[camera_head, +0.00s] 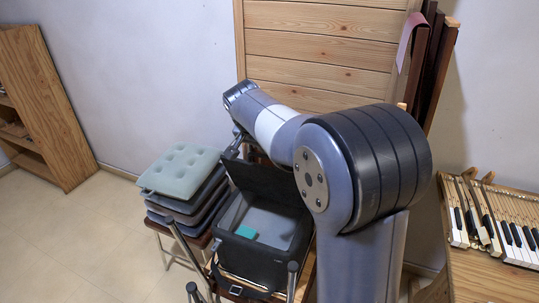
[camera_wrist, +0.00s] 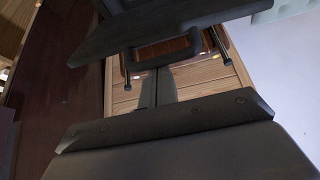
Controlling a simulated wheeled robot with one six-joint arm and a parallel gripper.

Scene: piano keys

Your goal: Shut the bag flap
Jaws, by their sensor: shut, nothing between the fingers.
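The black bag (camera_head: 255,262) stands open below and left of my arm in the head view. Its dark flap (camera_head: 262,182) is raised at the back of the opening. The pale inside shows, with a small teal item (camera_head: 246,232) in it. My gripper (camera_head: 237,143) is shut and empty, pointing down at the flap's upper left edge. I cannot tell whether it touches the flap. In the wrist view, a dark panel (camera_wrist: 150,35), which may be the flap, lies across the top, beyond the shut fingers (camera_wrist: 157,88). My arm hides the bag's right side.
A stack of cushions (camera_head: 180,170) on a seat stands close left of the bag. A slatted wooden panel (camera_head: 320,50) is behind my arm. A piano keyboard (camera_head: 510,235) is at the right, a wooden shelf (camera_head: 50,110) at the far left. The floor at left is clear.

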